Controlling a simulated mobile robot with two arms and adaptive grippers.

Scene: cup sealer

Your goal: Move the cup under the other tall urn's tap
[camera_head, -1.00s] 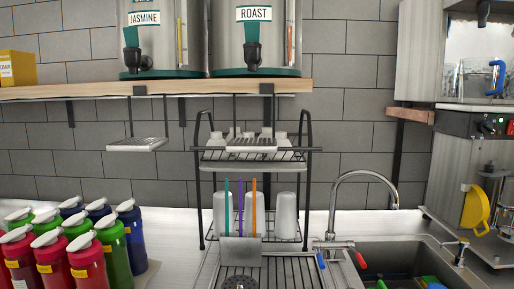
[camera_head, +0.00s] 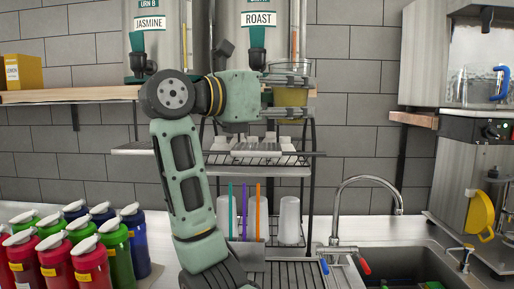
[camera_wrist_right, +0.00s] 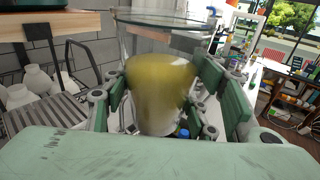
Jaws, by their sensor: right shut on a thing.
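A clear cup with yellow-green liquid (camera_head: 291,97) is held by my right gripper (camera_head: 278,95), in front of the shelf, right of the ROAST tap. In the right wrist view the cup (camera_wrist_right: 160,85) is between the two green fingers of the gripper (camera_wrist_right: 163,100), which are shut on it. The JASMINE urn (camera_head: 160,45) and the ROAST urn (camera_head: 282,45) stand on the shelf. The JASMINE tap (camera_head: 141,62) and ROAST tap (camera_head: 257,58) show above my right arm, which hides part of the shelf. My left gripper is not in view.
The shelf (camera_head: 60,96) runs behind my arm. Several coloured bottles (camera_head: 90,255) stand at lower left. A sink with a faucet (camera_head: 370,182) is at right.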

